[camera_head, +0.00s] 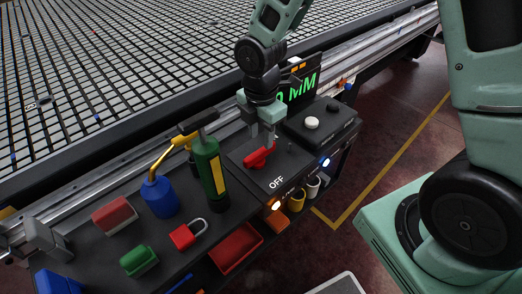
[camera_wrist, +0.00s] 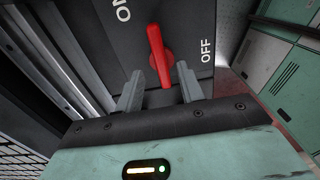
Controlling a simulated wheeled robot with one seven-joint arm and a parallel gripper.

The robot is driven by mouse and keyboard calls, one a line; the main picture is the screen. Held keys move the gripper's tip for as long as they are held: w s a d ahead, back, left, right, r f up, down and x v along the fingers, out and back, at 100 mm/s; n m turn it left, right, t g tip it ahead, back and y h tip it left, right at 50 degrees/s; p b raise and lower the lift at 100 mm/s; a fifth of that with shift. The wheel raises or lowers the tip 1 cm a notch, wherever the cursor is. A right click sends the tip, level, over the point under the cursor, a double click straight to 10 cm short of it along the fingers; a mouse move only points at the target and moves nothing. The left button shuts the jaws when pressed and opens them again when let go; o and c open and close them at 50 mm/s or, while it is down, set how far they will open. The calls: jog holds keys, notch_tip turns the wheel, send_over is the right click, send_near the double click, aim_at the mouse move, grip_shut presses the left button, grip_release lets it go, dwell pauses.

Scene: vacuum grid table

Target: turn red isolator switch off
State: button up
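The red isolator switch handle (camera_head: 260,157) sits on a dark box (camera_head: 243,151) with an "OFF" label on its front part. In the wrist view the red handle (camera_wrist: 160,56) points up, between the "ON" label at upper left and the "OFF" label at right. My gripper (camera_head: 264,136) is above the box, pointing down at the switch. In the wrist view my gripper (camera_wrist: 160,82) is open, one finger on each side of the handle's lower end, with visible gaps. Whether the fingers reach down to the handle's height is unclear.
A display (camera_head: 300,88) stands behind. The grid table (camera_head: 110,60) lies beyond.

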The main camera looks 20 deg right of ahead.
aim_at(261, 149)
notch_tip(261, 149, down, 5)
jog(key=shift+f+b, duration=0.2)
jog(key=shift+b, duration=0.15)
grip_shut()
